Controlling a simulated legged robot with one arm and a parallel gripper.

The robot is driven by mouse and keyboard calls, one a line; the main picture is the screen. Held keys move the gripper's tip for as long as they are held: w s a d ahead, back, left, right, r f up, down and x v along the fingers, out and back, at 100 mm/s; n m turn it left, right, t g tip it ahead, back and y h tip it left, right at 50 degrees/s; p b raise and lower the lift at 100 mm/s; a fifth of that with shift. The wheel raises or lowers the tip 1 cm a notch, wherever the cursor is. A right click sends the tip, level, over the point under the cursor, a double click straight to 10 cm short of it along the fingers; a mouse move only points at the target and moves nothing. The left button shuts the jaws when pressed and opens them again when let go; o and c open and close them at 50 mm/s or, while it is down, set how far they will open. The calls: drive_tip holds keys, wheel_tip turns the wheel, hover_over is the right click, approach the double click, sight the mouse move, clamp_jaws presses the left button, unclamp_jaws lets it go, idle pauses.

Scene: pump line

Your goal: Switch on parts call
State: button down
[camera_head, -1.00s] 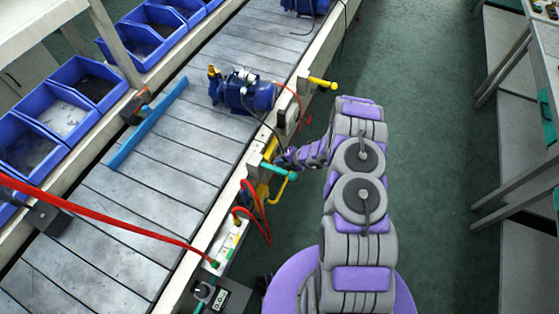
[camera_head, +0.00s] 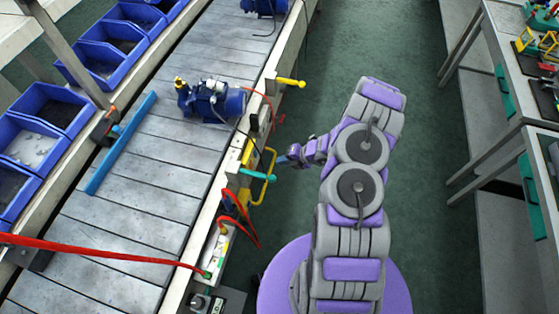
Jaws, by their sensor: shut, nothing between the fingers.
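No switch in the head view can be read as the parts call. A grey box with a black knob (camera_head: 197,300) and a dark labelled panel sits at the near end of the conveyor's right rail. Farther along that rail are a teal lever (camera_head: 258,175), a yellow bent handle (camera_head: 268,165) and a yellow lever (camera_head: 291,82). My gripper (camera_head: 283,161) is shut and empty, small in view, just right of the yellow bent handle and apart from the rail. The knob's setting is too small to tell.
A blue pump (camera_head: 222,103) stands on the slatted conveyor (camera_head: 130,215). Red hoses (camera_head: 100,252) cross the near belt and hang at the rail. Blue bins (camera_head: 40,140) line the left side. Benches (camera_head: 515,75) stand at the right.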

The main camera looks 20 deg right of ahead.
sight(251, 165)
drive_tip(key=shift+d, duration=0.15)
drive_tip(key=shift+d+f+b, duration=0.1)
drive_tip(key=shift+f+b, duration=0.45)
drive_tip(key=shift+f, duration=0.1)
drive_tip(key=a+r+b+x, duration=0.1)
drive_tip(key=b+x, duration=0.2)
drive_tip(key=x, duration=1)
drive_tip(key=shift+w, duration=0.35)
drive_tip(key=shift+a, duration=0.15)
